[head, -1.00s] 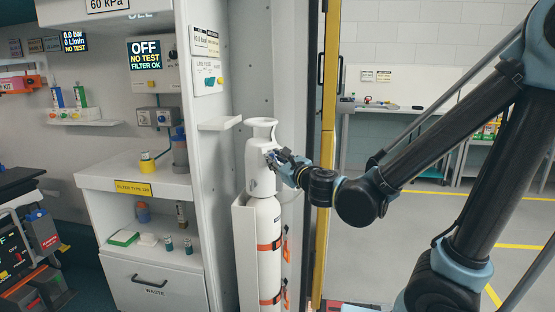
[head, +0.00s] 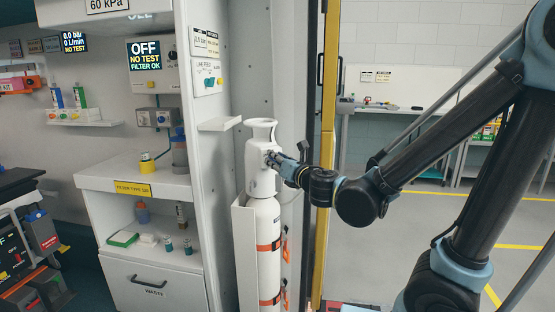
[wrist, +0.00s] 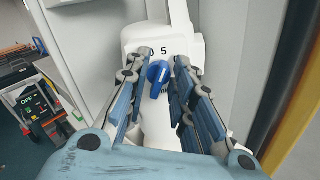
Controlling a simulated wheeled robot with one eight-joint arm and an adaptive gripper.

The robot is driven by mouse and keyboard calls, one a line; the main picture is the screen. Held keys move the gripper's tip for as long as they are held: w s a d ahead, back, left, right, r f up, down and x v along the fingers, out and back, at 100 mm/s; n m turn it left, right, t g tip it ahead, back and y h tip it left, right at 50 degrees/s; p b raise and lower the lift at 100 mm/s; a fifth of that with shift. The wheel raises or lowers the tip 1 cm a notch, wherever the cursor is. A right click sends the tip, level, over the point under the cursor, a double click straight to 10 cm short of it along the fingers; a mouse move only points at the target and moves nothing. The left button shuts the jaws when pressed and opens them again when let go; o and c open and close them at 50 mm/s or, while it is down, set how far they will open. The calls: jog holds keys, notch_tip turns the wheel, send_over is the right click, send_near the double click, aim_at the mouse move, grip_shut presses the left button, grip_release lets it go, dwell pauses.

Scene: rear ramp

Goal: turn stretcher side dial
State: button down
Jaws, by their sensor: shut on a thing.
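A blue dial (wrist: 158,75) sits on the white head of a gas cylinder (head: 264,220), below the printed figures 0 and 5 in the wrist view. Where its pointer stands is hard to tell. The white valve head (head: 258,165) has a ring-shaped handle on top. My gripper (head: 274,160) reaches the right side of this head; in the wrist view its two blue-padded fingers (wrist: 160,80) lie either side of the dial, shut on it. In the head view the fingers hide the dial.
The cylinder stands upright in a white holder with orange straps (head: 269,246). A small white shelf (head: 219,124) juts out at left. A yellow door edge (head: 324,190) is close at right.

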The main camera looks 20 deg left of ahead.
jog(key=shift+w+d+m, duration=0.1)
jog(key=shift+d+m, duration=0.05)
jog(key=shift+m, duration=3.75)
jog(key=c, duration=1.7)
grip_release()
jog(key=shift+v, duration=6)
jog(key=shift+w+d, duration=0.1)
jog(key=shift+w, duration=0.05)
